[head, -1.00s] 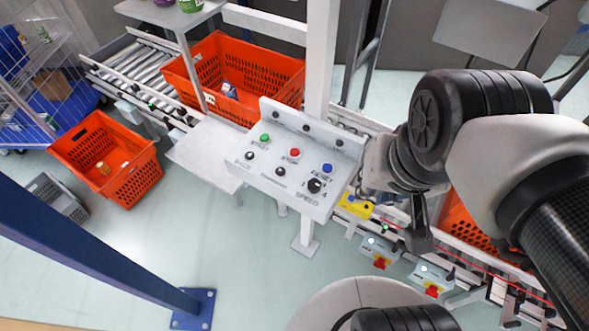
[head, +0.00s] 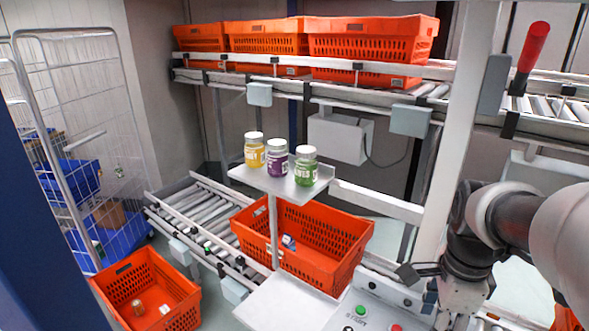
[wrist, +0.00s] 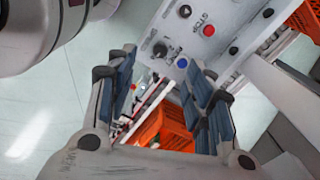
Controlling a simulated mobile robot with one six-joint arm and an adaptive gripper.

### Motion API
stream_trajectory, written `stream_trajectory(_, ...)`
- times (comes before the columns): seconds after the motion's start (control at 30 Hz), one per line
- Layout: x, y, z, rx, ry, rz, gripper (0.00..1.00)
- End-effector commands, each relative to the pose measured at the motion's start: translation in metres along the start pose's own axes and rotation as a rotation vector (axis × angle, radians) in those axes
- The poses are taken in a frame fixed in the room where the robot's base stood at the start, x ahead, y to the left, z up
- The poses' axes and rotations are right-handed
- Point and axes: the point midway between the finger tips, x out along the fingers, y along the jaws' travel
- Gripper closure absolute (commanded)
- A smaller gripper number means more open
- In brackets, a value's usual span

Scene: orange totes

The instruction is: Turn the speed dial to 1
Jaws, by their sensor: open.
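The control box (wrist: 228,22) is pale grey with coloured buttons. In the wrist view the black speed dial (wrist: 160,50) sits beside the blue button (wrist: 182,62), and it appears beyond my gripper (wrist: 162,66), in the gap between the fingertips. My gripper is open and empty, with a finger on each side of the picture; no contact with the dial shows. The dial's pointer setting is too small to read. In the head view only the box's top part (head: 378,288) shows at the bottom edge, and the dial is out of frame.
The red button (wrist: 209,30) is near the dial. A white post (head: 455,130) rises behind the box. A small shelf (head: 258,182) holds three jars. Orange totes, one on the lower conveyor (head: 345,262), stand to the left and behind.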

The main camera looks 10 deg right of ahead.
Motion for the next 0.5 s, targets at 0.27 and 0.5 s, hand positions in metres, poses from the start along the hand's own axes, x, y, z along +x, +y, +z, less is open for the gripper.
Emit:
stream_trajectory(0.27,0.014,-0.022,-0.036,0.429,0.001,0.063,0.52)
stream_trajectory(0.5,0.032,-0.024,-0.043,0.527,0.003,0.079,0.52)
